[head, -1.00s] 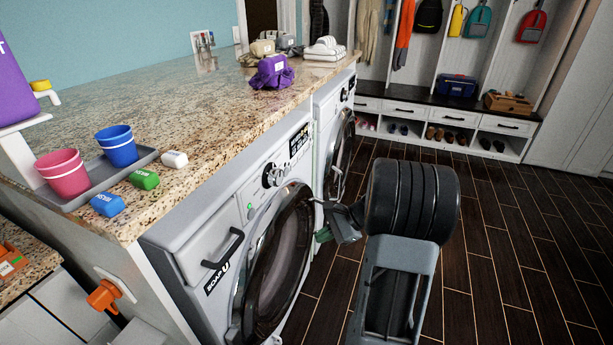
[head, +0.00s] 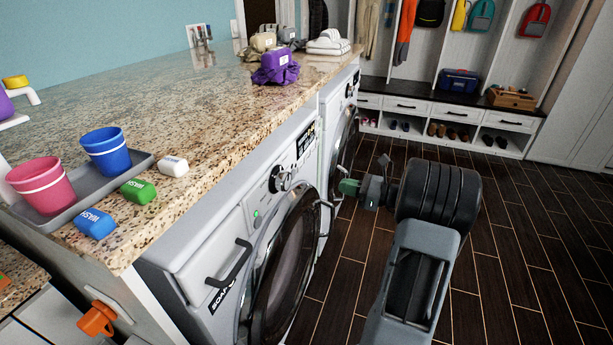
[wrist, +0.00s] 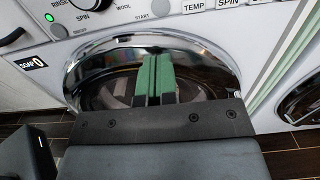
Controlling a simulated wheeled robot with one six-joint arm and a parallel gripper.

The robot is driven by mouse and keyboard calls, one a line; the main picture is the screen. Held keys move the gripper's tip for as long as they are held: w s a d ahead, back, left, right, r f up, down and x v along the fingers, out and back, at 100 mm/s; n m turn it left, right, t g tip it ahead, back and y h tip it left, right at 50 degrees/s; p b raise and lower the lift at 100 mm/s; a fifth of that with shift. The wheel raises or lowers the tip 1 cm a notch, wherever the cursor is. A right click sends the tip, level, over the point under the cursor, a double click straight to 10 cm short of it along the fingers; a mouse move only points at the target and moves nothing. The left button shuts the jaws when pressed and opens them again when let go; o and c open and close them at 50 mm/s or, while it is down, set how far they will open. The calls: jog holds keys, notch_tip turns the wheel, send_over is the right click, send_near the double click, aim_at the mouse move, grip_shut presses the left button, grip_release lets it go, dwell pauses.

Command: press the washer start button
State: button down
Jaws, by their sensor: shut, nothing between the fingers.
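The near white washer (head: 225,240) stands under the counter, its dark round door (head: 285,265) closed. Its panel has a knob (head: 280,179) and a lit green light (head: 257,214). In the wrist view, the light (wrist: 49,17) is at upper left, and a small grey round button (wrist: 160,8) sits beside the word START, near the top edge. My gripper (head: 345,187) is in front of the machines, right of the near washer's panel. Its green fingers (wrist: 154,78) are together and empty, overlapping the door glass in the wrist view; they appear apart from the button.
A second machine (head: 341,125) stands beyond the near one. The counter (head: 215,125) holds cups on a grey tray (head: 105,185), small coloured blocks and a purple cloth bundle (head: 275,68). A door handle (head: 325,210) sticks out near my gripper. Dark floor lies open at right.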

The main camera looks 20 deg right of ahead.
aim_at(294, 174)
jog(key=shift+w, duration=0.1)
jog(key=b+x, duration=0.1)
jog(key=x, duration=1.2)
jog(key=shift+w+a+f, duration=0.1)
jog(key=shift+w+a, duration=0.15)
